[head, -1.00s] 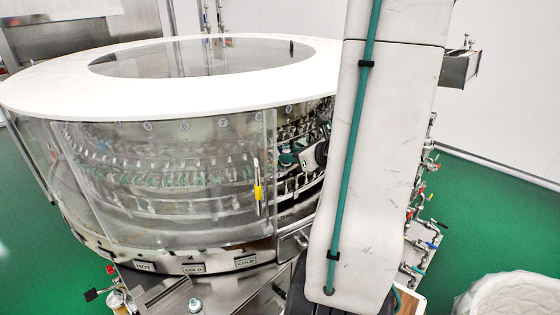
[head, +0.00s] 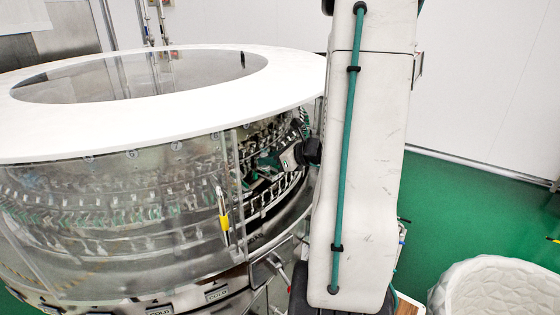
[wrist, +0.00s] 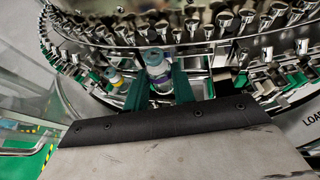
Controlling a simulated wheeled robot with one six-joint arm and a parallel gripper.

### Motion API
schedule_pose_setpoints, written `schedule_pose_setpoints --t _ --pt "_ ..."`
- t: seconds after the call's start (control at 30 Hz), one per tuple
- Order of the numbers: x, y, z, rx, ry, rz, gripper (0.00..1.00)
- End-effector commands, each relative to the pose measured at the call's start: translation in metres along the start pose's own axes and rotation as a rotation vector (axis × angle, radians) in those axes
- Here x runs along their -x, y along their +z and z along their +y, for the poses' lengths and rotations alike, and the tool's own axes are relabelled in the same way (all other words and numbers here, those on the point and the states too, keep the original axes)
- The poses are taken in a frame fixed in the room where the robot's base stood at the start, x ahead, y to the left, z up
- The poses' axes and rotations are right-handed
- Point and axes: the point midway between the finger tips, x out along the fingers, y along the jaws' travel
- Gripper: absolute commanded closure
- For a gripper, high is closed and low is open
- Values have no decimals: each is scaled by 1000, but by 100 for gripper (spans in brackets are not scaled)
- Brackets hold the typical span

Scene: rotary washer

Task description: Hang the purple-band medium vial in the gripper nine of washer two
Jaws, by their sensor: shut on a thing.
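In the wrist view my gripper (wrist: 158,88) has its green fingers shut on a clear vial (wrist: 157,64) with a greyish end; a purple tint shows low on it. It is the purple-band vial as far as I can tell. The vial points at the rows of metal holders of the washer (wrist: 240,55). I cannot tell whether it touches a holder. In the head view my gripper (head: 268,162) is inside the open side of the washer (head: 160,107), and the vial is too small to make out there. Numbers show under the white rim; holder nine is not readable.
The clear washer door (head: 226,200) stands left of the opening. A white bin (head: 485,290) stands on the green floor at right, with free floor behind it.

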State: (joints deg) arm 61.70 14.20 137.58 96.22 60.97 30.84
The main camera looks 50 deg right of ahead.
Motion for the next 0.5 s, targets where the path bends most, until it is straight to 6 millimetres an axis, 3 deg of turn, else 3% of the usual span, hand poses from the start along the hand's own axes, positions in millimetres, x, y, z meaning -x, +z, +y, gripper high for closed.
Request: schedule_pose_setpoints --t 0.2,0.37,0.5 --pt "-7 -1 -29 7 15 -1 96" --pt "-8 -4 -35 6 17 0 96" --pt "-13 -21 -38 0 12 1 96"
